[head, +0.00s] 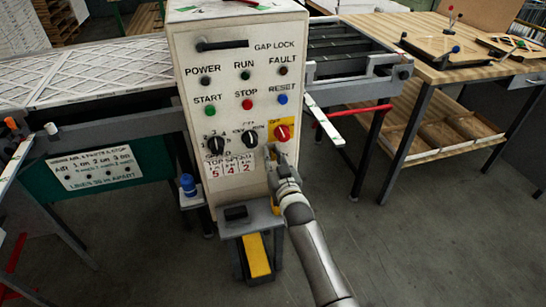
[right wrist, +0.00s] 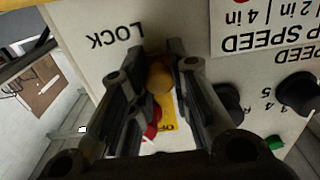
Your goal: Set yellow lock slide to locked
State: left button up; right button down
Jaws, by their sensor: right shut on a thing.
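The front of a cream control box (head: 190,130) faces me in the head view. My right gripper (head: 271,152) reaches up to its lower right, just under a red rotary knob (head: 282,132) on a yellow plate. In the right wrist view a rounded, dull yellow knob (right wrist: 159,76), which looks like the lock slide, sits between the fingers of the right gripper (right wrist: 160,62), and they are shut on it. The word LOCK is printed beside it. In the head view the gripper hides this slide, and its exact position along its travel cannot be told. My left gripper is not in view.
Black dials (head: 216,146) and coloured buttons (head: 247,104) are close by on the panel. A black GAP LOCK handle (head: 222,44) is at the top. A conveyor (head: 90,80) runs left, and a wooden table (head: 440,70) stands right. The floor at right is clear.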

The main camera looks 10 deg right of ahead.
aim_at(282, 147)
jog(key=shift+w+d, duration=0.1)
jog(key=shift+d, duration=1.85)
jog(key=c, duration=1.8)
grip_release()
jog(key=o, duration=0.5)
jog(key=shift+d, duration=0.15)
